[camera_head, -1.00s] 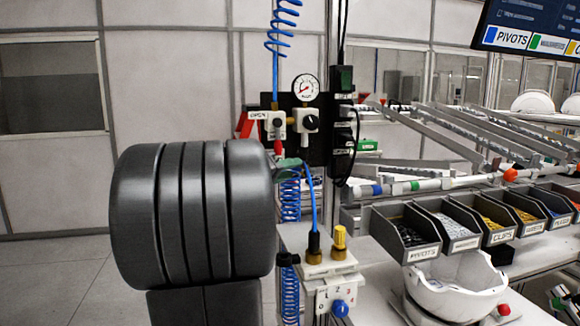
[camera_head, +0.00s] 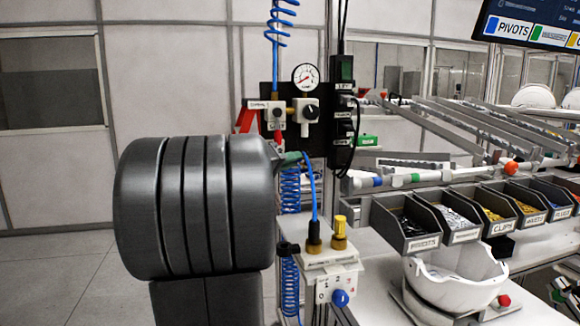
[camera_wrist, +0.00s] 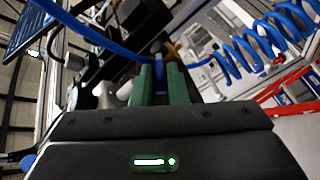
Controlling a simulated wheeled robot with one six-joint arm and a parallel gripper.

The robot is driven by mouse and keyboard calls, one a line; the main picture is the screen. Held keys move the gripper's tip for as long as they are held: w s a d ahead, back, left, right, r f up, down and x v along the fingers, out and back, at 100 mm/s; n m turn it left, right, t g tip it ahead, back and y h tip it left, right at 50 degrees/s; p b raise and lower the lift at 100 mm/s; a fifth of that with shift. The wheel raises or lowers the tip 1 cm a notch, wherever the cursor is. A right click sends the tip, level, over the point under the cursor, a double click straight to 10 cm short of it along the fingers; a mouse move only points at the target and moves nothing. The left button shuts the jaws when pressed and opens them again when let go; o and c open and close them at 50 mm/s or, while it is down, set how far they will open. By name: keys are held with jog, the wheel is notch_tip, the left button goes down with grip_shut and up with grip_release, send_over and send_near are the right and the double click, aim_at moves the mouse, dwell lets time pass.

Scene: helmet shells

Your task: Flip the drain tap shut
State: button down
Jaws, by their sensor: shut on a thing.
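A small red lever (camera_head: 277,137) hangs down under the left white valve block (camera_head: 273,114), left of the pressure gauge (camera_head: 306,77); it seems to be the drain tap. My gripper (camera_head: 292,158) has green fingers and is just below and right of the lever, apart from it. My gripper also shows in the wrist view (camera_wrist: 161,84), its fingers shut on a blue hose (camera_wrist: 120,45), with the gripped part mostly hidden between them. In the head view the hose (camera_head: 314,195) runs from the fingers down to a brass fitting. The lever is not clear in the wrist view.
A white block (camera_head: 328,262) with a yellow-topped fitting (camera_head: 340,230) and a blue knob stands below my gripper. Coiled blue hoses (camera_head: 290,195) hang close by. Black switch boxes (camera_head: 345,115) are right of the valves. Part bins (camera_head: 415,225) and a white helmet shell (camera_head: 455,280) are farther right.

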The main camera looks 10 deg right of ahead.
jog(key=shift+f+n+t+h+b, duration=0.95)
jog(key=shift+h+b, duration=0.25)
jog(key=shift+b, duration=5.1)
jog(key=shift+n+t+b, duration=0.25)
jog(key=shift+b, duration=0.6)
jog(key=shift+r, duration=0.1)
jog(key=c, duration=1.4)
grip_release()
jog(key=shift+c, duration=0.2)
jog(key=shift+a, duration=0.15)
jog(key=b+v, duration=0.1)
jog(key=v, duration=1.2)
jog(key=shift+s+a+f, duration=0.2)
jog(key=shift+a+f, duration=0.05)
jog(key=shift+d, duration=0.15)
